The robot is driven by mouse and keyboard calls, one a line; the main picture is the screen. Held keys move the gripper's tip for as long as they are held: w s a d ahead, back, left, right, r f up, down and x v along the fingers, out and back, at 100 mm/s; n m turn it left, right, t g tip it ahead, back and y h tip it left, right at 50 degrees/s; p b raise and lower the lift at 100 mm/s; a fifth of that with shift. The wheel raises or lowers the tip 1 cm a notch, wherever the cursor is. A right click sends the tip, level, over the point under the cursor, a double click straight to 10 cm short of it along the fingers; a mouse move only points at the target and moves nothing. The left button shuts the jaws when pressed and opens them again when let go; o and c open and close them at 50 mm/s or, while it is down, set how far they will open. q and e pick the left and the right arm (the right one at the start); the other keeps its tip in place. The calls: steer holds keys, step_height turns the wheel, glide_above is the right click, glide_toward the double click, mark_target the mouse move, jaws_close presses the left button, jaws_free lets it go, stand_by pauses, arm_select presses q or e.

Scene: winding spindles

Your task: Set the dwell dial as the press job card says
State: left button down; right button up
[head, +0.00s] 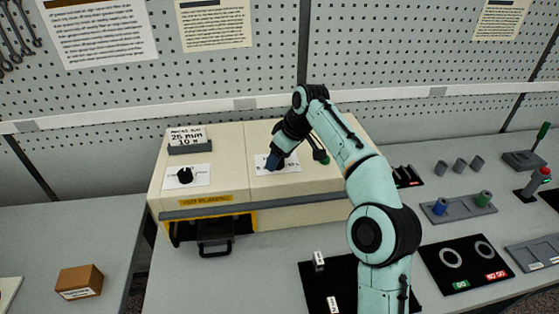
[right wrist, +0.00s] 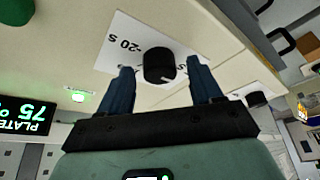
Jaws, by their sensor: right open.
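The press job card (head: 187,137) stands on top of the cream press (head: 225,140); its small print seems to read 26 and 10 s. The dwell dial, a black knob (right wrist: 159,67), sits on a white scale plate (right wrist: 112,62) where "20 S" shows upside down. My right gripper (right wrist: 163,76) is open, with one blue finger on each side of the knob and gaps between. In the head view my right gripper (head: 275,160) hides most of that dial. A second black dial (head: 185,175) is on the press's left. My left gripper is out of view.
A plate display (right wrist: 27,116) reads 75, upside down. An open drawer with a handle (head: 215,247) is at the press front. A brown box (head: 80,282) is on the left table.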

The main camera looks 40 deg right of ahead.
steer(key=shift+w+f, duration=0.1)
steer(key=shift+f, duration=0.15)
steer(key=c, duration=1.1)
steer(key=shift+o, duration=0.2)
